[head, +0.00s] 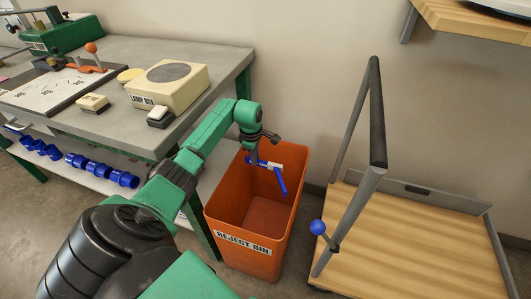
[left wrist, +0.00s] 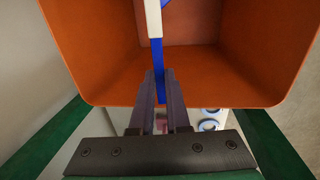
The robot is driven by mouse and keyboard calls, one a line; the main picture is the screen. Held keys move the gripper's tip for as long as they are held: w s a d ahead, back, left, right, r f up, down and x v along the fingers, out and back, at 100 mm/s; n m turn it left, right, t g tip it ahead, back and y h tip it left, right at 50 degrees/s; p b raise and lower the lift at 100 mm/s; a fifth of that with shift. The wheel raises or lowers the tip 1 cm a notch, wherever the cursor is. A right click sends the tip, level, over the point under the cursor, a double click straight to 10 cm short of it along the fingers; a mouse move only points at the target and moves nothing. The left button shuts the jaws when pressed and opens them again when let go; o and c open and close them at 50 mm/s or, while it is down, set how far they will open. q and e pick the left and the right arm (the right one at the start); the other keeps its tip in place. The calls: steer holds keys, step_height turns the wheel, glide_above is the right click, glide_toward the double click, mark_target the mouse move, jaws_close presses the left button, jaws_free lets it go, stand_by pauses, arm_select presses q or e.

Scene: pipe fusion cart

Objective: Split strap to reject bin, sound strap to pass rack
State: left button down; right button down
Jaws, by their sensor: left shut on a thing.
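My left gripper (head: 256,157) is shut on a blue strap (head: 281,182) with a white middle section, held above the open mouth of the orange reject bin (head: 285,230). In the left wrist view, the strap (left wrist: 157,55) comes out from between the shut fingers (left wrist: 160,85), with its white part farther out, and the bin (left wrist: 90,50) opens beyond it. The strap hangs bent, its lower blue end pointing down. I cannot tell whether it is split. No other strap is clearly seen, and no pass rack can be made out. My right gripper is out of view.
A grey workbench (head: 210,58) stands left of the bin, with a cream lamp box (head: 168,85) and small block (head: 159,117) on top. Blue pipe fittings (head: 76,160) sit on its lower shelf. A wooden-decked cart (head: 420,235) with a tall handle (head: 377,120) stands right of the bin.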

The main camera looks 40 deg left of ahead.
arm_select(q)
steer(key=shift+r, duration=0.1)
steer(key=c, duration=0.8)
jaws_free()
steer(key=r, duration=0.4)
steer(key=s+r, duration=0.1)
steer(key=r, duration=0.4)
steer(key=s+r+p, duration=0.1)
steer(key=r, duration=0.4)
steer(key=shift+d+r, duration=0.2)
steer(key=shift+d, duration=0.15)
steer(key=shift+f, duration=0.1)
